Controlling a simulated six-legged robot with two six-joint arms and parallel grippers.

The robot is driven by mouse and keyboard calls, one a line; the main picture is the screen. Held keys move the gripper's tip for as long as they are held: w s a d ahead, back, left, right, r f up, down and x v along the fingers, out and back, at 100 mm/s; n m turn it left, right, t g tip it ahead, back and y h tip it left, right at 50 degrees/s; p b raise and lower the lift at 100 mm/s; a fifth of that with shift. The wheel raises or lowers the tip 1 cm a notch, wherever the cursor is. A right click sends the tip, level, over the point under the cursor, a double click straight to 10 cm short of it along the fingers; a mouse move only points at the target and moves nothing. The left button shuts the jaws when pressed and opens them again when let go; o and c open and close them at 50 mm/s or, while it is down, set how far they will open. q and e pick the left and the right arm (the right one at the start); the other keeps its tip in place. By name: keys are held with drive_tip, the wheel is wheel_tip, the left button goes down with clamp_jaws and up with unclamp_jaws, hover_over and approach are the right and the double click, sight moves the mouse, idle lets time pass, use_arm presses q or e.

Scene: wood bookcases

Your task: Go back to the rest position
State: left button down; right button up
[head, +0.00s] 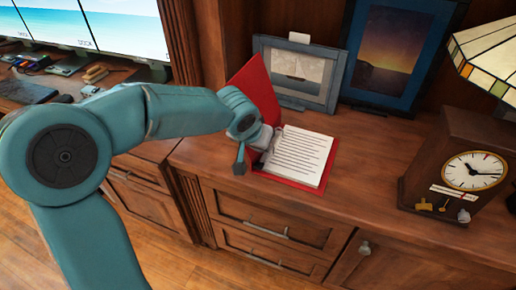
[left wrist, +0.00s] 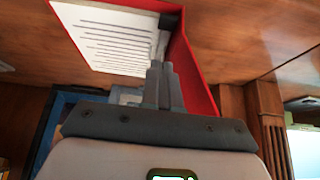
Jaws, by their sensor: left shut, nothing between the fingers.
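A red book (head: 300,155) lies open on the wooden cabinet top, with lined white pages on the right and its red cover (head: 256,88) tilted up at the left. My left gripper (head: 264,147) is at the book's near left edge, beside the pages and the raised cover. In the left wrist view, the left gripper's fingers (left wrist: 160,72) are shut together with nothing between them. The book's lined page (left wrist: 112,38) and red cover (left wrist: 192,65) show beyond the fingertips; I cannot tell whether they touch. My right gripper is in neither view.
A framed boat picture (head: 300,72) and a blue-framed picture (head: 392,52) stand behind the book. A wooden clock (head: 466,172) and a stained-glass lamp (head: 488,58) are at the right. Screens (head: 125,25) stand at the left. The cabinet top between book and clock is clear.

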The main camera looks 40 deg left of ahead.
use_arm(q)
drive_tip(key=a+v, duration=0.1)
drive_tip(key=v, duration=0.7)
drive_tip(key=shift+w+d+r+p, duration=0.25)
drive_tip(key=shift+d+r+p, duration=0.1)
drive_tip(key=shift+r+p, duration=0.15)
drive_tip(key=s+d+f+m+g+h+p, duration=0.1)
drive_tip(key=d+f+h+p, duration=0.1)
drive_tip(key=d+f, duration=0.55)
drive_tip(key=s+d+f+m+g+h+p, duration=0.15)
drive_tip(key=d+f, duration=0.25)
drive_tip(key=f, duration=0.7)
drive_tip(key=s+d+f+n+g+h+p, duration=0.1)
drive_tip(key=s+d+f+p, duration=0.1)
drive_tip(key=s+f, duration=0.4)
drive_tip(key=s+d+f+n+g+p, duration=0.1)
drive_tip(key=s+d+f+g+p, duration=0.1)
drive_tip(key=s+d+f, duration=0.2)
drive_tip(key=s+f, duration=0.3)
drive_tip(key=s, duration=0.2)
drive_tip(key=shift+s+d+h, duration=0.25)
drive_tip(key=shift+d+h, duration=0.1)
drive_tip(key=shift+d, duration=0.05)
drive_tip(key=shift+w+n, duration=0.15)
drive_tip(key=shift+n, duration=0.1)
